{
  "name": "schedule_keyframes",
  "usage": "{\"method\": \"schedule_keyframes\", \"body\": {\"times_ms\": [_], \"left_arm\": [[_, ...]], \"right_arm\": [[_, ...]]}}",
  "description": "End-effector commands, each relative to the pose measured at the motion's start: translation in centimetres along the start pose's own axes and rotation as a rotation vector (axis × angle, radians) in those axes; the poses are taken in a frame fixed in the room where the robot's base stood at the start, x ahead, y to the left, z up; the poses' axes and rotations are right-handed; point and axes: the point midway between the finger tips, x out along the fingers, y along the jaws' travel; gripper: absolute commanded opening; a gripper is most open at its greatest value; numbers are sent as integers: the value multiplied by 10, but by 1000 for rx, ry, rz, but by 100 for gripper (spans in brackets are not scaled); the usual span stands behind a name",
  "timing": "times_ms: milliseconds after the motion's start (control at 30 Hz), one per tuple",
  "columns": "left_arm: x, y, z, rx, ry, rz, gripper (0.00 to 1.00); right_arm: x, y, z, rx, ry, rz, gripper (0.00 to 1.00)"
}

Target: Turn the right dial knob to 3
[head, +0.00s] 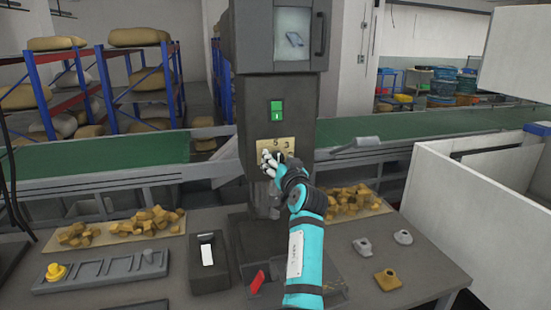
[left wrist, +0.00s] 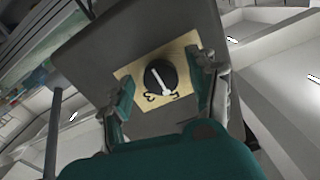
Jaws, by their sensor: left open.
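The dial knob (left wrist: 161,76) is black and round, with a white pointer line, on a yellow number plate (left wrist: 128,72) in the left wrist view. The plate appears upside down there; the pointer's end lies close to the 5, with a 3 to its left. In the head view the plate (head: 287,145) shows on the grey machine's column, and my gripper hides the knob. My left gripper (head: 272,160) is in front of the plate. In the left wrist view its open fingers (left wrist: 160,78) stand on either side of the knob, apart from it. My right gripper is not in view.
A green switch (head: 277,110) sits above the plate on the machine. The table below holds trays of brown chunks (head: 142,225), a dark box with a white switch (head: 207,255), a red lever (head: 257,281) and small loose parts (head: 388,280). A green conveyor (head: 420,127) runs behind.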

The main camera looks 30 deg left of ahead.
Motion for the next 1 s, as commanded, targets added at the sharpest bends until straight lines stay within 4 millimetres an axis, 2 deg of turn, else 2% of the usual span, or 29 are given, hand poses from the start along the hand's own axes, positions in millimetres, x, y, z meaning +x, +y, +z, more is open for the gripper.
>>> {"method": "schedule_keyframes", "body": {"times_ms": [200, 233, 633, 1000], "left_arm": [[0, 0, 0, 0, 0, 0, 59], [0, 0, 0, 0, 0, 0, 56], [0, 0, 0, 1, 0, 0, 4], [0, 0, 0, 71, 1, -1, 4]], "right_arm": [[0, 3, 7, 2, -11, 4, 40], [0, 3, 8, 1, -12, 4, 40], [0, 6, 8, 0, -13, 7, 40], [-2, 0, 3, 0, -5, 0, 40]]}}
